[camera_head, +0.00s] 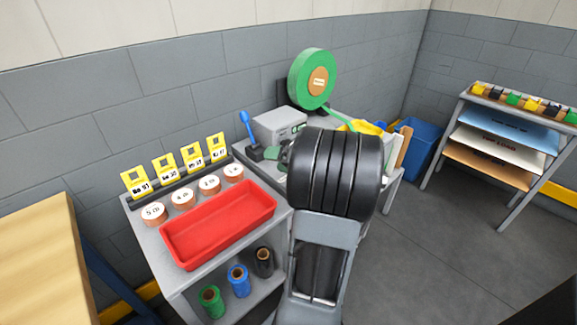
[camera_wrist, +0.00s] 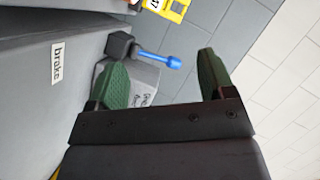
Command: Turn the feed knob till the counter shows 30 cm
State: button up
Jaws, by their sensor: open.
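The grey feed box (camera_head: 280,125) stands on the back bench below a big green roll (camera_head: 309,80). I cannot make out the feed knob; my arm hides much of that bench. My gripper (camera_wrist: 165,82) is open and empty, its green pads apart. In the wrist view, part of the grey box (camera_wrist: 146,92) with lettering lies beyond the left pad. The blue lever (camera_wrist: 155,58) on its black base is beyond the fingers, near a "brake" label (camera_wrist: 57,62).
A red tray (camera_head: 218,225) sits on the left cart, with several copper-coloured rolls (camera_head: 183,199) and yellow tags (camera_head: 164,168) behind it. Coloured spools (camera_head: 239,280) are below. A blue bin (camera_head: 422,140) and a sheet rack (camera_head: 505,135) stand right. Open floor (camera_head: 430,240) lies right of my arm.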

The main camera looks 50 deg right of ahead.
jog(key=s+d+f+m+t+h+b, duration=0.1)
jog(key=d, duration=0.3)
jog(key=s+d+f+m+t+h+b, duration=0.1)
jog(key=s+d+f+h, duration=0.1)
jog(key=d, duration=0.1)
jog(key=s+d+f+m+t+h+b, duration=0.1)
jog(key=d+h, duration=0.1)
jog(key=d, duration=0.2)
jog(key=shift+s+d+f, duration=0.3)
jog(key=shift+s+f, duration=0.05)
jog(key=shift+f, duration=0.05)
jog(key=shift+w+d+h, duration=0.25)
jog(key=shift+w+h, duration=0.05)
jog(key=w, duration=1.2)
jog(key=shift+w+d+p, duration=0.2)
jog(key=shift+d+p, duration=0.15)
jog(key=shift+d, duration=0.05)
jog(key=shift+c, duration=0.3)
jog(key=c, duration=0.9)
